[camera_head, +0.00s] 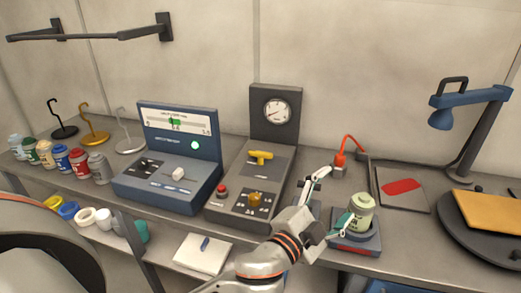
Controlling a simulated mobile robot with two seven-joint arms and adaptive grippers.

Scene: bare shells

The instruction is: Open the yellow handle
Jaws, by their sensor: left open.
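The yellow handle (260,156) sits on the sloped face of a dark grey panel (245,172), below a round gauge (276,110). It lies roughly crosswise, with a short stem below its bar. My left gripper (329,198) is to the right of the panel, its fingers spread wide apart. It is empty and apart from the handle. One finger points up towards the red-capped item; the other is close to the green jar, and I cannot tell whether it touches. My right gripper is not in view.
A yellow knob (254,199) and red button (221,191) sit lower on the panel. A blue console (170,182) stands left. Right of the gripper are a green jar (361,211), a red-capped item (340,160) and a blue lamp (455,108). Several jars and hooks stand far left.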

